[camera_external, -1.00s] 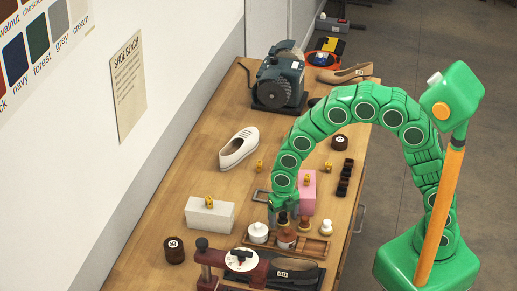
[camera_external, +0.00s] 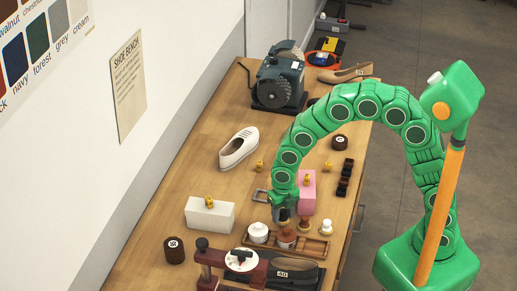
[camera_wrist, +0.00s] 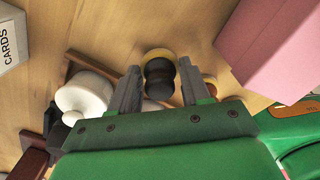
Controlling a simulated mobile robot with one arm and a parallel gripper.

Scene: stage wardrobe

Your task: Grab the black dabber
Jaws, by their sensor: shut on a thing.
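The black dabber (camera_wrist: 159,76) shows in the wrist view, with a dark rounded handle and a pale yellow end. It sits between the two fingers of my gripper (camera_wrist: 160,82), which is shut on it. In the external view my gripper (camera_external: 284,211) is over the wooden tray (camera_external: 318,247) on the bench. The dabber is hard to make out there, and I cannot tell whether it is clear of the tray.
In and around the tray are a white jar (camera_external: 258,232), a reddish-brown jar (camera_external: 287,238), a brown dabber (camera_external: 304,223) and a white dabber (camera_external: 326,227). A pink box (camera_external: 308,190) stands close behind my gripper. A white block (camera_external: 209,215) is at left.

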